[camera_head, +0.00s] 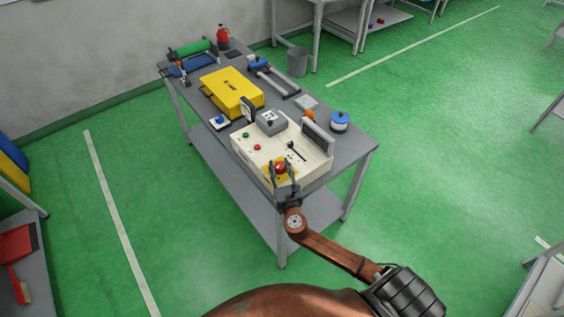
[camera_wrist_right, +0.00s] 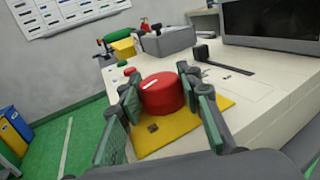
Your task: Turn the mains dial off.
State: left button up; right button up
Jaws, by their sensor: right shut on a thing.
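The mains dial is a round red knob with a white mark on a yellow plate. In the right wrist view the dial (camera_wrist_right: 162,93) sits between the fingers of my right gripper (camera_wrist_right: 165,103), which is shut on it. The yellow plate (camera_wrist_right: 205,122) shows around it. In the head view the dial (camera_head: 281,166) is at the front corner of the cream machine (camera_head: 250,158), with my right gripper (camera_head: 284,178) reaching it from the front. The white mark points up and to the right in the wrist view. My left gripper is not in view.
The machine has a green button (camera_head: 246,134), a red button (camera_head: 257,147), a black lever (camera_head: 294,150) and a dark screen (camera_head: 318,139). A yellow case (camera_head: 232,90) and a blue-topped pot (camera_head: 340,121) stand on the grey table (camera_head: 350,150). Green floor around it is clear.

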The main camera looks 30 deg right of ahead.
jog(key=m+g+h, duration=0.1)
jog(key=h, duration=0.1)
jog(key=m+g+h+p, duration=0.1)
jog(key=m+h, duration=0.1)
jog(key=shift+w+a+r+p, duration=0.1)
jog(key=shift+a+r+p, duration=0.05)
jog(key=shift+p, duration=0.15)
jog(key=shift+m+g+h, duration=0.9)
jog(key=shift+g+h, duration=0.1)
jog(key=shift+h, duration=0.2)
jog(key=shift+m+g+h, duration=0.9)
jog(key=shift+g, duration=0.2)
jog(key=m+g+h, duration=0.1)
jog(key=g, duration=0.1)
jog(key=m+g+h+b, duration=0.1)
jog(key=m+g, duration=0.1)
jog(key=shift+f+g+h, duration=0.2)
jog(key=shift+g+h, duration=0.1)
pick_arm(q)
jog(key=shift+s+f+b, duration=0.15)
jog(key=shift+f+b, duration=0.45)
jog(key=shift+b, duration=0.7)
pick_arm(e)
jog(key=shift+m+g+h, duration=0.5)
jog(key=shift+m+g, duration=1.2)
jog(key=shift+g, duration=0.6)
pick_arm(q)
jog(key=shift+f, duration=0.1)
pick_arm(e)
jog(key=shift+r, duration=0.1)
